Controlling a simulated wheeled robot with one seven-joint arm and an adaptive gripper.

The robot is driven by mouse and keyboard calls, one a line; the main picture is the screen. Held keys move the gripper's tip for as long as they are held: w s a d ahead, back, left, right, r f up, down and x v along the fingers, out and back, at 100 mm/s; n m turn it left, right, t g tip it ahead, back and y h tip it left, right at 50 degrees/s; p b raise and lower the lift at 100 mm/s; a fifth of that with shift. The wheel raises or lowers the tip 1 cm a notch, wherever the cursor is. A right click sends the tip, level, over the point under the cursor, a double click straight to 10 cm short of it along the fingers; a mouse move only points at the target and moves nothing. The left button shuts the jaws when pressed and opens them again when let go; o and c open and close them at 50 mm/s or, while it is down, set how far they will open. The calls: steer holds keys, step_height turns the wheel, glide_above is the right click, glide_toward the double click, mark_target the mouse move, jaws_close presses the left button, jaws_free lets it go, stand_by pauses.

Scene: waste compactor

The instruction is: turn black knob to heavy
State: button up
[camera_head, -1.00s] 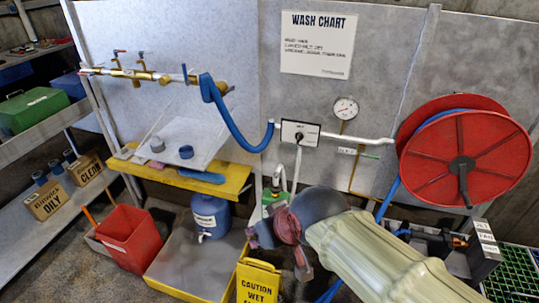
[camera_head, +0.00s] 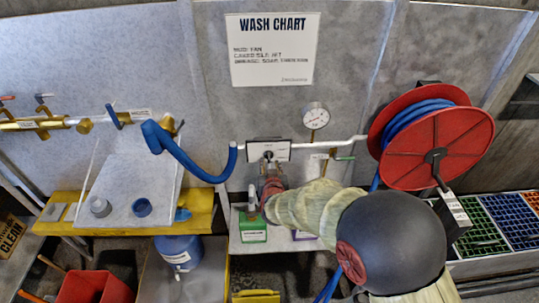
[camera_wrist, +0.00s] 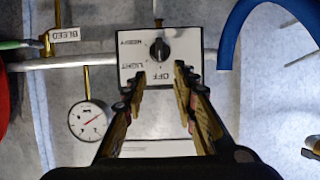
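The black knob (camera_wrist: 160,50) sits on a white switch plate (camera_wrist: 185,45) that reads OFF, LIGHT and what looks like HEAVY, upside down in the wrist view. Which label the knob points to is not clear. The plate also shows in the head view (camera_head: 283,151) on the grey wall, with the small dark knob (camera_head: 268,156). My gripper (camera_wrist: 161,76) is open, with its two fingers apart and nothing between them. Its tips overlap the plate's edge in the picture, just short of the knob. In the head view my gripper (camera_head: 270,188) is small, beneath the plate.
A pipe (camera_head: 335,143) runs out from the plate's right side, with a pressure gauge (camera_head: 316,116) above it. A blue hose (camera_head: 195,168) hangs at the left. A red hose reel (camera_head: 437,148) stands to the right. A green container (camera_head: 253,226) is below.

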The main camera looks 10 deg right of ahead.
mark_target(269, 156)
steer(key=b+x, duration=0.1)
steer(key=x, duration=0.6)
steer(key=shift+w+d+f+b, duration=0.1)
steer(key=shift+w+f+b, duration=0.1)
steer(key=shift+w+b, duration=0.15)
steer(key=c, duration=0.4)
jaws_close()
